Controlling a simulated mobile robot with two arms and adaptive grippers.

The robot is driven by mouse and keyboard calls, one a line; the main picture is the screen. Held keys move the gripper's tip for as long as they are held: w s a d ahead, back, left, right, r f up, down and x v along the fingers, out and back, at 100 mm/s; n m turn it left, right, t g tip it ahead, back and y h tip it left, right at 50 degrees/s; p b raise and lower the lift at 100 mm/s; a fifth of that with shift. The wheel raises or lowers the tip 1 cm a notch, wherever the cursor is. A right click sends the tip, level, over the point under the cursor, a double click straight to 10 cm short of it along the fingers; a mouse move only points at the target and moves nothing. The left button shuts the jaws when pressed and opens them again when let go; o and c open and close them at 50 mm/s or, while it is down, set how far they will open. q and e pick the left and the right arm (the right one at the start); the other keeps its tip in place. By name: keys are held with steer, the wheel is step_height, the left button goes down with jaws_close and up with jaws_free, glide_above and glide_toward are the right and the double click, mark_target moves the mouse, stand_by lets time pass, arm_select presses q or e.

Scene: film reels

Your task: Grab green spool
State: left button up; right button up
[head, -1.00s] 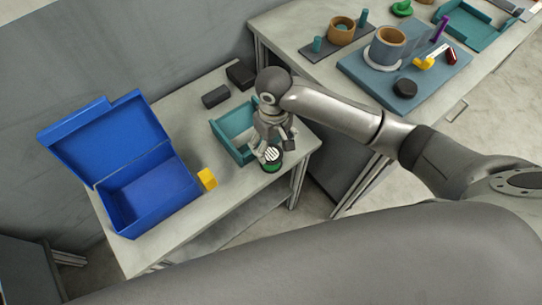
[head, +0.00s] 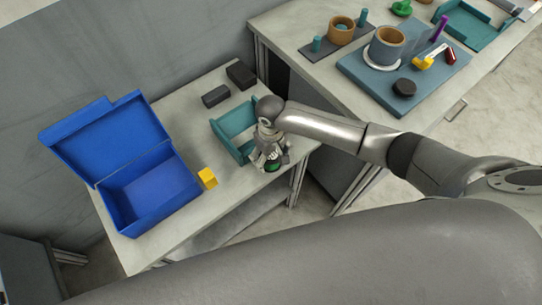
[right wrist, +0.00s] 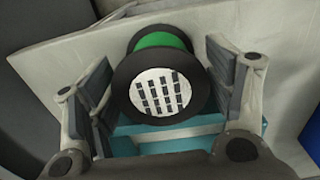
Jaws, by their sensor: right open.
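The green spool (head: 273,167) stands at the front right edge of the small table, mostly hidden under my right gripper (head: 269,158). In the right wrist view the spool (right wrist: 160,41) shows a green core between black flanges, with a white, dark-slotted round face toward the camera. My right gripper (right wrist: 162,82) is open there, with one finger on each side of the spool. A gap shows at the left finger; whether the right finger touches the spool is unclear. My left gripper is not in view.
A teal tray (head: 226,127) is right behind the gripper. A yellow block (head: 207,178) and an open blue box (head: 120,202) stand to the left. Two dark blocks (head: 240,74) lie at the back. A larger table (head: 310,62) with reels and parts is at right.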

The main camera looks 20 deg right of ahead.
steer(key=c, duration=1)
steer(key=shift+r, duration=0.1)
